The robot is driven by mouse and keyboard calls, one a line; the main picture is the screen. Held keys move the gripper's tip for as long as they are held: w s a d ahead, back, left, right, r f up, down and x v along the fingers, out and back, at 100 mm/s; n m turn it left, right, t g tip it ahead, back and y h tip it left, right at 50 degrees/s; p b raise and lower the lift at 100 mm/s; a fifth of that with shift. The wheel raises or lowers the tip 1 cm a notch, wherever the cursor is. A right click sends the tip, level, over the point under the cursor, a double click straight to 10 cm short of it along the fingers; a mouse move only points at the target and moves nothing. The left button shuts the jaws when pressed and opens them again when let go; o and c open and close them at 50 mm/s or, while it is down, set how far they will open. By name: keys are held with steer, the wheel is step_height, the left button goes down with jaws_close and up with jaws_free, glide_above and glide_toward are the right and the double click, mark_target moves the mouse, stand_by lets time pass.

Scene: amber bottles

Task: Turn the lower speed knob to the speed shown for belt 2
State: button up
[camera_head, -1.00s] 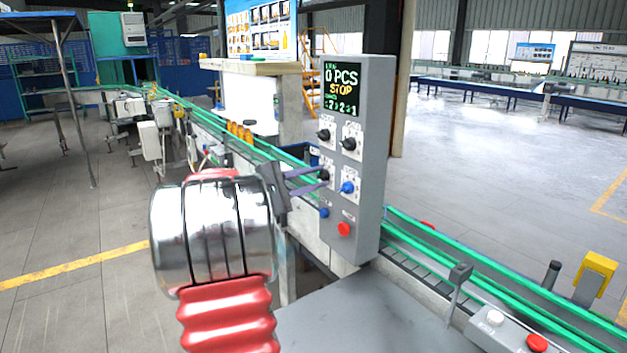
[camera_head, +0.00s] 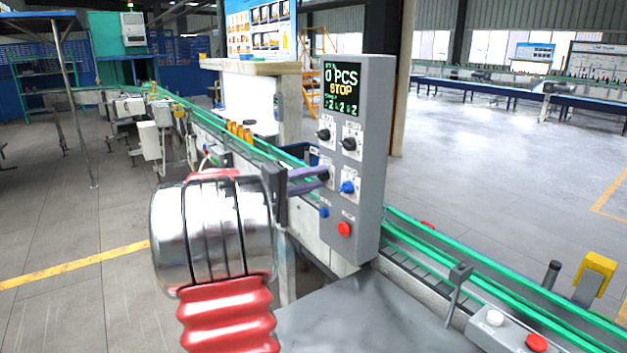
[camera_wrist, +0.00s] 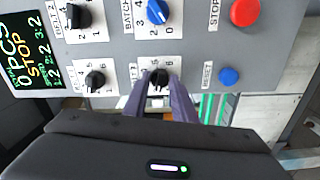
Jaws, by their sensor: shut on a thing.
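The grey control panel (camera_head: 372,150) stands upright, with a dark display (camera_head: 342,90) reading 0 PCS and STOP above small digits. The lower speed knob (camera_wrist: 158,78) is black, on a white numbered plate beside the blue batch knob (camera_wrist: 158,12). My gripper (camera_wrist: 160,82) is shut on this knob, one purple finger on each side. In the head view, my gripper (camera_head: 321,174) reaches the panel from the left, and its fingers partly hide the knob. The upper black knob (camera_wrist: 95,80) is free. The fingers cover some plate numbers.
A blue reset button (camera_wrist: 229,76) and a red stop button (camera_wrist: 244,12) sit below the knobs on the panel. Another black knob (camera_head: 348,143) is at upper right. A green-railed conveyor (camera_head: 440,240) runs behind the panel, with amber bottles (camera_head: 240,130) on its left stretch.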

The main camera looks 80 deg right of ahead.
steer(key=shift+d+f+m, duration=0.1)
steer(key=shift+f+m, duration=0.1)
steer(key=shift+m, duration=0.3)
steer(key=o, duration=1)
steer(key=shift+r, duration=0.1)
steer(key=shift+o, duration=0.2)
steer(key=v, duration=1.3)
steer(key=shift+w+a, duration=0.3)
